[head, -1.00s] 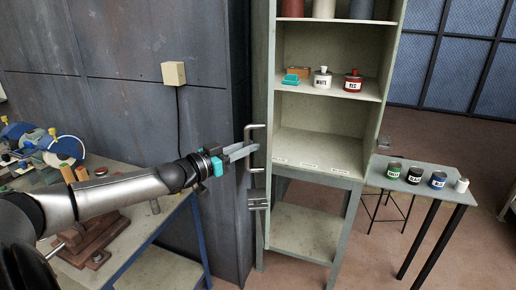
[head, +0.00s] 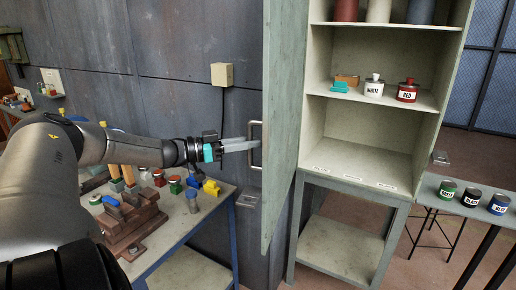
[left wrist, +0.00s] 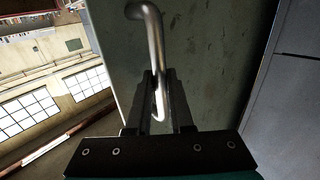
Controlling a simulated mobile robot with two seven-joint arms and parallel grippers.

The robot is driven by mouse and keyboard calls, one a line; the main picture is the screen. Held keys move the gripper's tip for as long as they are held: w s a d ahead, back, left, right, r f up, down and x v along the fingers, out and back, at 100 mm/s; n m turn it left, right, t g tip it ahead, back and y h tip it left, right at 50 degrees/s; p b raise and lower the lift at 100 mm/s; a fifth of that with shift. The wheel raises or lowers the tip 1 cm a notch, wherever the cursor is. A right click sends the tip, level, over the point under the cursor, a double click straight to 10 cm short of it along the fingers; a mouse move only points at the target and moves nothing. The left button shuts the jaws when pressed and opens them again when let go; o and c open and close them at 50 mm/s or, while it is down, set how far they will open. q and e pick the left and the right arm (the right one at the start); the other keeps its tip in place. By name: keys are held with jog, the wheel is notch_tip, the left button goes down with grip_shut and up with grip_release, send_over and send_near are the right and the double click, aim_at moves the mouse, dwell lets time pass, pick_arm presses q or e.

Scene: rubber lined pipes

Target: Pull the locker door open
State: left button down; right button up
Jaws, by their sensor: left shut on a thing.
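The locker (head: 352,183) is a grey-green cabinet with open shelves right of centre in the head view. Its door (head: 284,110) stands swung out on the left side, seen nearly edge-on. The door's metal bar handle (head: 256,130) is at its outer edge. My left gripper (head: 250,144) is shut on the handle. In the left wrist view the handle (left wrist: 152,35) runs down between the two fingers (left wrist: 160,88), with the door's face (left wrist: 215,50) behind it. My right gripper is not in view.
A workbench (head: 190,232) with a brown vise (head: 132,222) and several small coloured items is below my left arm. A side table (head: 425,190) with several paint cans stands at the right.

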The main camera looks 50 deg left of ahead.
pick_arm(q)
jog(key=shift+s+a+r, duration=0.1)
jog(key=shift+a+r, duration=0.2)
jog(key=shift+a, duration=0.25)
jog(key=c, duration=1.2)
grip_release()
jog(key=o, duration=0.4)
jog(key=shift+f, duration=0.2)
